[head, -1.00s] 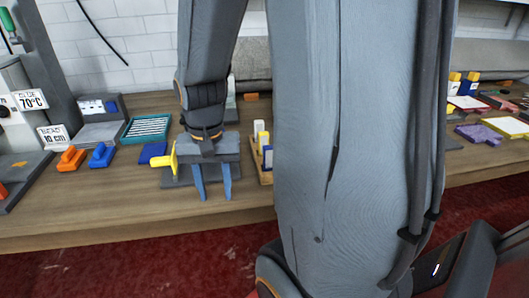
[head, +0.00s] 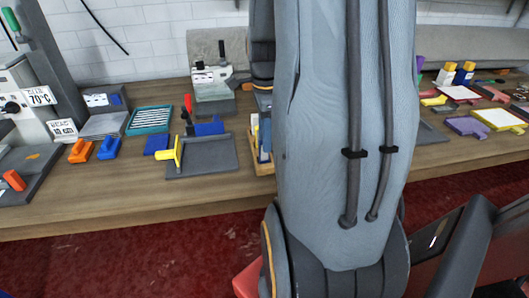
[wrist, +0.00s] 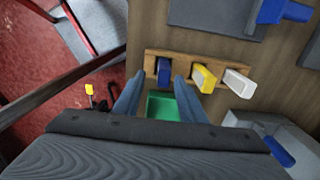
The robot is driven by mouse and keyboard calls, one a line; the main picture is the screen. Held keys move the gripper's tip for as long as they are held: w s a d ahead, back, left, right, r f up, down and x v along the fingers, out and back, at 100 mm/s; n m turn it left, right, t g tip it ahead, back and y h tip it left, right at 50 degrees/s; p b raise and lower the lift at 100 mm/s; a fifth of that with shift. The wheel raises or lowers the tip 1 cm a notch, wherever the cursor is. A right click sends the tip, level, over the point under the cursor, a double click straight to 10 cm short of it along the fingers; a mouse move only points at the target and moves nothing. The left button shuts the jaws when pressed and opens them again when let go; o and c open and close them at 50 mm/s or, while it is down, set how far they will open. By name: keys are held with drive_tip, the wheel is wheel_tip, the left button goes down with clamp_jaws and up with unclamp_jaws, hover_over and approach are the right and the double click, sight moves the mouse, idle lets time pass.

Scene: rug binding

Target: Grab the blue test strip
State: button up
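A wooden rack (wrist: 212,58) holds a blue strip (wrist: 163,71), a yellow strip (wrist: 204,79) and a white strip (wrist: 239,83) in a row. The blue strip is at the rack's left end in the wrist view. My gripper (wrist: 159,81) is open, with its two blue-grey fingers apart and the blue strip's end showing between their tips, nearer the right one. I cannot tell whether they touch it. In the head view the rack (head: 263,168) is partly hidden behind my arm, and my gripper's fingers are hidden.
A green object (wrist: 162,106) shows between my fingers in the wrist view. In the head view, a grey tray (head: 215,165) with a yellow-handled piece (head: 171,153) lies left of the rack. The wooden bench (head: 120,200) is clear along its front edge.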

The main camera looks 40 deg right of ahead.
drive_tip(key=shift+w+f+p, duration=0.15)
drive_tip(key=shift+f+p, duration=0.25)
drive_tip(key=shift+f, duration=0.8)
drive_tip(key=shift+w+f+p, duration=0.15)
drive_tip(key=shift+f+p, duration=0.25)
drive_tip(key=shift+f, duration=0.75)
clamp_jaws()
